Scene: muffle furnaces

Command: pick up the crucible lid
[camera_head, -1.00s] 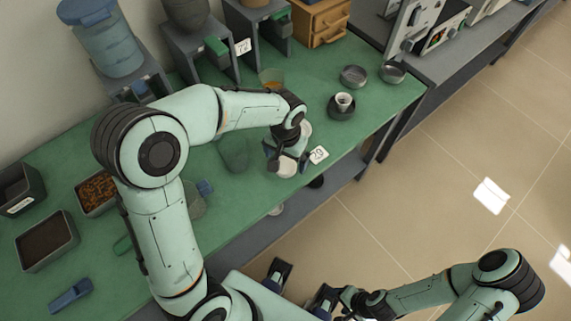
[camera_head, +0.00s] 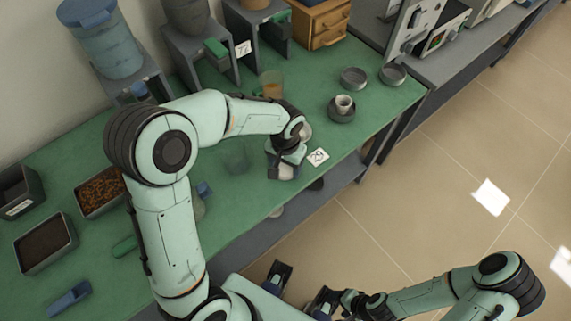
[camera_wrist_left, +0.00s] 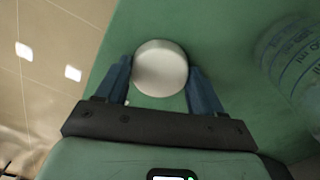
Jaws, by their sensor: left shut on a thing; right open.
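The crucible lid (camera_wrist_left: 160,67) is a round, pale disc. In the left wrist view it sits between the two blue fingers of my left gripper (camera_wrist_left: 160,84), which is shut on it. In the head view my left gripper (camera_head: 284,172) is low at the bench's front edge, beside the "29" card, and largely hides the lid. I cannot tell whether the lid still touches the bench. A small white crucible (camera_head: 344,102) stands in a dark dish (camera_head: 342,115) farther right. My right gripper (camera_head: 298,289) is open and empty, away from the bench.
A clear beaker (camera_wrist_left: 292,60) stands close to my left gripper. The "29" card (camera_head: 317,156) lies just right of it. Two metal dishes (camera_head: 354,77) (camera_head: 393,74) and an amber beaker (camera_head: 271,84) stand farther back. Trays (camera_head: 46,243) are at left.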

